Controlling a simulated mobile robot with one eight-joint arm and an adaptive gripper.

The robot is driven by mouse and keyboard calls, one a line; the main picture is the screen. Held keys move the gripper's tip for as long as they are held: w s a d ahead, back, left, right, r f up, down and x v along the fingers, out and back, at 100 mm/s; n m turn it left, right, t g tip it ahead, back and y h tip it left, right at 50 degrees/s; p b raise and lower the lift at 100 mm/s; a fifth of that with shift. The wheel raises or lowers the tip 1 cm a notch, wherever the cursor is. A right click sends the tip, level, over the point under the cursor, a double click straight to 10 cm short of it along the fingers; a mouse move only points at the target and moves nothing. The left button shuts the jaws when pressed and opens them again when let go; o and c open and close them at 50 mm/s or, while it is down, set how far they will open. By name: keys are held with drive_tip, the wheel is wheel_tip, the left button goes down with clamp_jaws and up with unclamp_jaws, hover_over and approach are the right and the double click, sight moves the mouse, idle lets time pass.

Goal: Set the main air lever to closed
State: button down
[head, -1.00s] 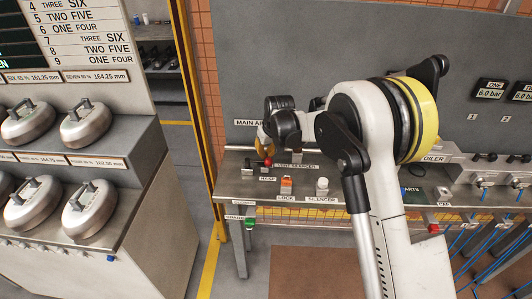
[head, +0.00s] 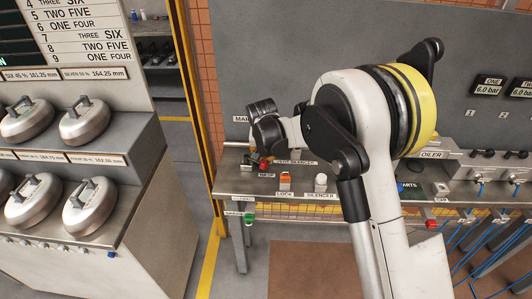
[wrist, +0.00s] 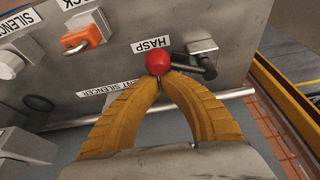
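The lever has a red ball knob (wrist: 157,63) on a dark arm, beside the HASP label in the wrist view. The arm runs right to a grey metal block (wrist: 203,48). My gripper (wrist: 160,82) has its two yellow fingers drawn together, tips nearly meeting at the knob's near edge. I cannot tell whether anything is pinched between them. In the head view, my gripper (head: 263,155) hangs over the bench's left end, at the red knob (head: 264,167), which it partly hides. The MAIN AIR label on the wall is mostly covered by my gripper.
An orange lock (head: 285,181) and a white silencer knob (head: 320,182) stand right of the lever. A green tag (head: 248,218) hangs at the bench's front left. A yellow post (head: 196,100) stands left of the bench (head: 233,184). Stones on a stepped stand (head: 120,215) fill the left.

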sight(261, 164)
drive_tip(key=s+m, duration=0.1)
drive_tip(key=m+h, duration=0.1)
drive_tip(key=shift+s+a+m, duration=0.35)
drive_tip(key=shift+m, duration=0.05)
drive_tip(key=m, duration=0.1)
drive_tip(key=s+a+m+h, duration=0.1)
drive_tip(key=shift+s+m+g, duration=0.2)
drive_tip(key=shift+m+g, duration=0.1)
drive_tip(key=shift+m, duration=0.1)
drive_tip(key=m, duration=0.1)
drive_tip(key=s+a+m, duration=0.1)
drive_tip(key=m+h, duration=0.1)
drive_tip(key=shift+s+a+m+g+p, duration=0.25)
drive_tip(key=shift+a+m+g+p, duration=0.05)
drive_tip(key=shift+m+g+p, duration=0.1)
drive_tip(key=shift+s+a, duration=0.2)
drive_tip(key=shift+a, duration=0.25)
